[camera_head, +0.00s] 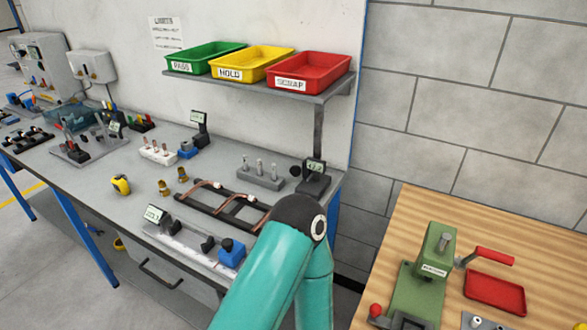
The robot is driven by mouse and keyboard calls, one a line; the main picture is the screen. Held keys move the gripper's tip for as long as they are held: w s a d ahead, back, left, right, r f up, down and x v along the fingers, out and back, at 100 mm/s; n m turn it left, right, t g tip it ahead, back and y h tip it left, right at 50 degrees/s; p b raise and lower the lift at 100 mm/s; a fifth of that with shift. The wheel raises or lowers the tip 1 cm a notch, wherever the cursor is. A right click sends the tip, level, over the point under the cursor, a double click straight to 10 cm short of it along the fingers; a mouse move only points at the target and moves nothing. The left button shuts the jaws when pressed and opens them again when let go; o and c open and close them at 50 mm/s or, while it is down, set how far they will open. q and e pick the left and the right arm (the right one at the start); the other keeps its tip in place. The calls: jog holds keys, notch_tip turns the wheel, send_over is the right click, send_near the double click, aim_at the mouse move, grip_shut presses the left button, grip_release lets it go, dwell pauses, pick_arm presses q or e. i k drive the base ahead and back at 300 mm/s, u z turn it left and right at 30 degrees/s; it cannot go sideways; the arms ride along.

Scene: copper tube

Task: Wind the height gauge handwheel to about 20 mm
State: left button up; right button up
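A dark upright gauge stands at the back right corner of the grey bench, with a small digital display (315,166) on a tall column (318,130) that rises to the shelf. It looks like the height gauge. A black round knob (295,171) at its left side may be its handwheel. The display digits are too small to read surely. One of my teal arms (275,265) rises from the bottom centre, its dark elbow just in front of the gauge's base. Neither gripper shows.
The shelf (330,94) holds green (205,55), yellow (250,64) and red (309,71) trays above the bench. Copper tubes lie on a black rack (222,207). A grey pin block (260,178) stands left of the gauge. A green press (425,275) stands on the wooden table.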

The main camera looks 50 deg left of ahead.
aim_at(295, 171)
jog(key=u, duration=0.25)
jog(key=k, duration=1.5)
jog(key=u, duration=1.35)
jog(key=i, duration=1)
jog(key=u, duration=0.15)
